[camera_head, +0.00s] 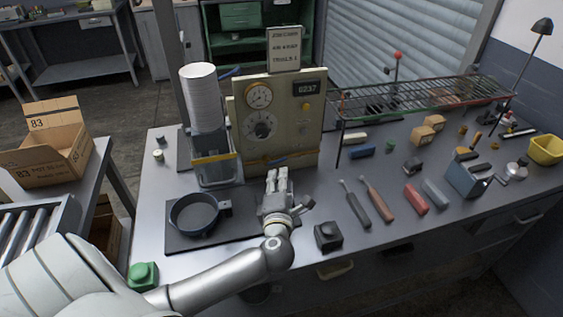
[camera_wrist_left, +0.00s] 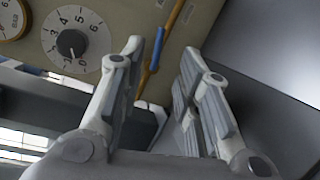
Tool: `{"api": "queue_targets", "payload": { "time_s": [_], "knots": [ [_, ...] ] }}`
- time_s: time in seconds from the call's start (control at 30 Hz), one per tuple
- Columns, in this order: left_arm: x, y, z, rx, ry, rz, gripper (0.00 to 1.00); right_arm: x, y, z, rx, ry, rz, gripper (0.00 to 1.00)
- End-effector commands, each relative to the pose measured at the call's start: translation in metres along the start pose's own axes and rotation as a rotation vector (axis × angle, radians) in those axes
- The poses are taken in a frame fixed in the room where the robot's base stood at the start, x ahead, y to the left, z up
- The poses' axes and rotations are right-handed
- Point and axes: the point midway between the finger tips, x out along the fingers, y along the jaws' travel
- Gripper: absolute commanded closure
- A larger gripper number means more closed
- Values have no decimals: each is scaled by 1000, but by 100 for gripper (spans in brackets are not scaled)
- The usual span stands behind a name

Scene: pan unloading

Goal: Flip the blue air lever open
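My left gripper (camera_head: 276,173) is low in front of the beige gauge panel (camera_head: 305,124). The left wrist view shows the gripper (camera_wrist_left: 162,55) with its two fingers apart and nothing held between them. A slim blue bar, which looks like the air lever (camera_wrist_left: 157,48), lies along an orange hose (camera_wrist_left: 146,75) on the panel front. It appears between the fingertips in that view; contact cannot be told. In the head view this bar is not clearly visible near the gripper. Another blue piece (camera_head: 230,72) sticks out at the panel's upper left. My right gripper is out of view.
A dark pan (camera_head: 194,213) sits on a black mat left of the gripper. A tall white cup stack (camera_head: 202,98) stands behind it. A black block (camera_head: 328,236) is close on the right. Two long-handled tools and a wire rack (camera_head: 420,97) lie farther right.

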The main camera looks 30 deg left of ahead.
Motion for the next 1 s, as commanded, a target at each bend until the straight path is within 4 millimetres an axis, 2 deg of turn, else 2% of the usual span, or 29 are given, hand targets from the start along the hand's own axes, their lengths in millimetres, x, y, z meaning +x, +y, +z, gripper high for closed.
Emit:
{"api": "queue_targets", "payload": {
  "time_s": [0.3, 0.5, 0.7, 0.93, 1.0],
  "knots": [
    [58, 3, 1, 4, -1, 4, 69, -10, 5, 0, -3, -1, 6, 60],
    [81, 2, 0, 2, -1, 2, 69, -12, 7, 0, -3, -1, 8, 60],
    [89, 1, 0, 1, -2, 1, 69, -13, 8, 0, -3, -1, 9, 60],
    [89, 1, 0, 1, -2, 1, 69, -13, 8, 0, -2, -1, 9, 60],
    [89, 1, 0, 1, -2, 1, 76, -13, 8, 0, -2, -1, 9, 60]
  ]
}}
